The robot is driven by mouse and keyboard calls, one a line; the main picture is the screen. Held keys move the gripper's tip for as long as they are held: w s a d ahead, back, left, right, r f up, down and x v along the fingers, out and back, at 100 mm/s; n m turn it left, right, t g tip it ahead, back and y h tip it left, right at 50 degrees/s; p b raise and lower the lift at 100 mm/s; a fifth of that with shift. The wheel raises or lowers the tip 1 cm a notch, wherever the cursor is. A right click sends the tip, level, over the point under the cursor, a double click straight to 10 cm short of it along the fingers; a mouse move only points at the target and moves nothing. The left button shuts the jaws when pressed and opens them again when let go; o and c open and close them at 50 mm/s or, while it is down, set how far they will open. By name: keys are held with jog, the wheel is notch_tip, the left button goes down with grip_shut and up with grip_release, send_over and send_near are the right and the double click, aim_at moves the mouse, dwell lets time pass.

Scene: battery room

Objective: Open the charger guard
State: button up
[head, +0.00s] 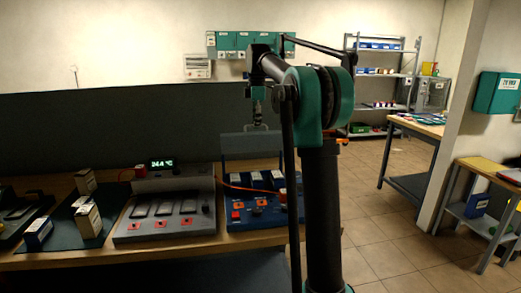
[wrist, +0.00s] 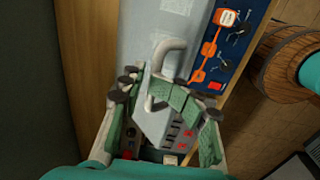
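The charger guard (head: 250,143) is a grey, see-through panel standing raised at the back of the blue charger (head: 262,214), with the charger's slots and orange and red controls uncovered in front. In the wrist view the guard (wrist: 150,25) is a pale sheet beside the charger's blue face (wrist: 236,50). A grey loop handle (wrist: 172,50) stands out from it. My gripper (head: 258,98) is at the handle above the guard's top edge.
A grey charger (head: 165,222) with a lit temperature display (head: 169,163) stands left of the blue one on the wooden bench. Small boxes (head: 88,220) stand on a dark mat farther left. The tiled floor (head: 390,240) at right is open, with side tables beyond.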

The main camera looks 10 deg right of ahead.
jog(key=s+f, duration=0.6)
jog(key=f, duration=0.1)
jog(key=shift+s+f, duration=0.15)
jog(key=shift+s, duration=0.2)
jog(key=shift+s, duration=0.1)
